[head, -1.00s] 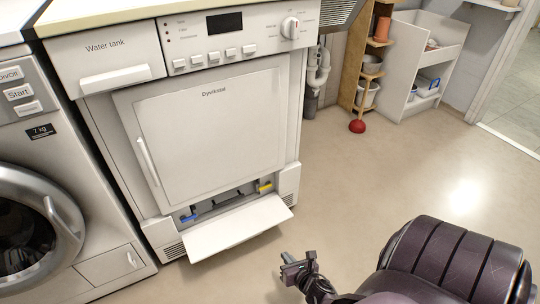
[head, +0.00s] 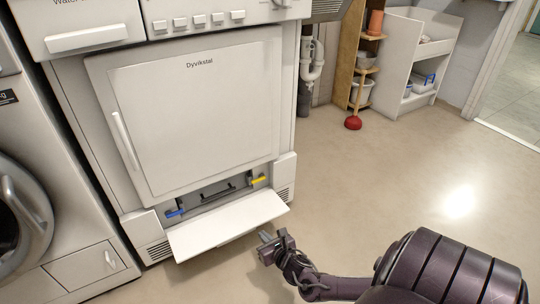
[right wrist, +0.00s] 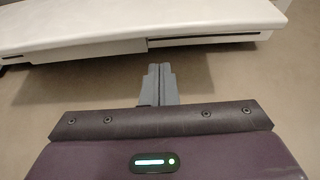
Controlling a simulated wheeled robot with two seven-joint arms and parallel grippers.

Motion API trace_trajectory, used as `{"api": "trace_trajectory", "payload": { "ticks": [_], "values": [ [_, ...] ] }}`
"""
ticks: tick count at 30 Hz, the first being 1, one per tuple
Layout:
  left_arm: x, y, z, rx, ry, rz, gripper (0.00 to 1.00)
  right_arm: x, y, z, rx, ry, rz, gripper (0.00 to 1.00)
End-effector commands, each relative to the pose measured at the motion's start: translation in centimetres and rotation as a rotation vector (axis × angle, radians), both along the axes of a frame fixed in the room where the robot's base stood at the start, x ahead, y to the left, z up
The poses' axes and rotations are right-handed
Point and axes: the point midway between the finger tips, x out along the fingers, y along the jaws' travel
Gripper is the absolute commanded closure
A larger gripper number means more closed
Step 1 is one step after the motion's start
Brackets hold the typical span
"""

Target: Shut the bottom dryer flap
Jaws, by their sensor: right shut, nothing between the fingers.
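The bottom dryer flap (head: 228,226) is a white panel folded down and open at the foot of the white dryer (head: 200,110). Behind it the low opening shows a blue lever (head: 175,213) and a yellow lever (head: 259,180). My right gripper (head: 267,240) is shut and empty, just in front of and below the flap's right front corner. In the right wrist view the shut fingers (right wrist: 159,78) point toward the flap (right wrist: 140,28), whose edge spans the top. I cannot tell whether they touch it; a gap seems to show. My left gripper is not in view.
A front-loading washer (head: 50,180) stands close on the dryer's left. A red plunger (head: 353,122), a wooden shelf (head: 366,60) and a white shelf unit (head: 415,60) stand at the back right. The beige floor (head: 400,170) on the right is clear.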

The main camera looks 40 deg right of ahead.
Motion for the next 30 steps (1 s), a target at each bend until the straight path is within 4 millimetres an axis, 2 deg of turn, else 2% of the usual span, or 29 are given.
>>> {"api": "trace_trajectory", "payload": {
  "ticks": [3,7,20,28,30],
  "values": [
    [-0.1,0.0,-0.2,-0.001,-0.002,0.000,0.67,0.0,0.0,1.4,-0.001,-0.001,0.001,1.00],
    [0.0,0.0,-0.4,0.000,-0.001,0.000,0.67,0.1,0.0,2.2,0.001,-0.001,0.000,1.00],
    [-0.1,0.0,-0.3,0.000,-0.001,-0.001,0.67,0.1,0.0,2.6,0.001,-0.001,0.000,1.00],
    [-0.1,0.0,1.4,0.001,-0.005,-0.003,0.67,0.1,0.0,3.6,0.008,0.032,0.000,1.00],
    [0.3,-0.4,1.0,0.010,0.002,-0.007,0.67,0.1,0.0,3.6,0.012,0.042,-0.001,1.00]
  ]
}}
